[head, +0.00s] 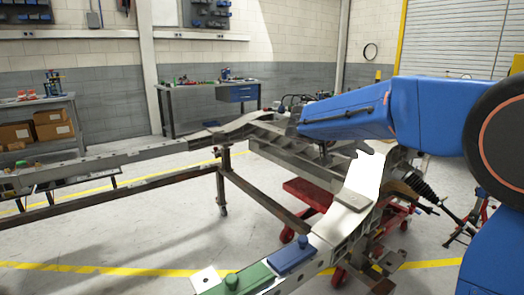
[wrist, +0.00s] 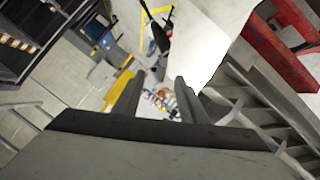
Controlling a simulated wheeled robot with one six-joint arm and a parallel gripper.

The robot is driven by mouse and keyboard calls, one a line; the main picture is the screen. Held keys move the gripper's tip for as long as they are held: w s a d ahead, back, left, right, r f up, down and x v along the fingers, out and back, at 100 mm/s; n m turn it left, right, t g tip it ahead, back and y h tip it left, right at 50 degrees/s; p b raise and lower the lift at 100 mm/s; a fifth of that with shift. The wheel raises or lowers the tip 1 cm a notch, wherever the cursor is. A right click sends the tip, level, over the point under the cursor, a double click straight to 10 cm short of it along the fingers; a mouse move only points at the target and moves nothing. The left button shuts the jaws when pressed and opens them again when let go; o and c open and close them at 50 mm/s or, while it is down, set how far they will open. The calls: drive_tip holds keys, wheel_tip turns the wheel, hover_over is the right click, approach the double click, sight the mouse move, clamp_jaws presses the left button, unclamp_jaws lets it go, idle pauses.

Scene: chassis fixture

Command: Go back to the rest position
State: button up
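My gripper (wrist: 158,80) shows in the wrist view as two dark fingers standing apart, with floor and distant objects seen between them. It is open and holds nothing that I can see. In the head view my blue arm reaches in from the right over the chassis frame (head: 128,155). The gripper itself is hard to make out there, beyond the end of the blue link. A green block (head: 247,279) and a blue block (head: 291,254) sit on the near rail of the frame, well apart from my arm.
A workbench (head: 190,93) with a blue drawer stands by the back wall. A shelf (head: 38,108) with cardboard boxes is at the left. Red wheeled stands (head: 308,193) are under the frame. Open floor lies at the lower left, marked by yellow lines.

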drive_tip(key=s+d+f+n+g+y, duration=0.1)
drive_tip(key=s+f+y, duration=0.15)
drive_tip(key=s, duration=0.45)
drive_tip(key=s+d+f+n+y, duration=0.1)
drive_tip(key=s+d+f, duration=0.15)
drive_tip(key=s, duration=0.45)
drive_tip(key=s+d+f+n+g+y, duration=0.1)
drive_tip(key=s+f+y, duration=0.15)
drive_tip(key=s, duration=0.45)
drive_tip(key=s+a+f+n+y, duration=0.1)
drive_tip(key=s+a+f+y, duration=0.1)
drive_tip(key=s+f, duration=0.3)
drive_tip(key=s+a+f+n+t+y, duration=0.1)
drive_tip(key=s+a+f, duration=0.4)
drive_tip(key=s, duration=0.9)
drive_tip(key=f+n+y, duration=0.1)
drive_tip(key=y, duration=0.1)
drive_tip(key=shift+t+y, duration=0.3)
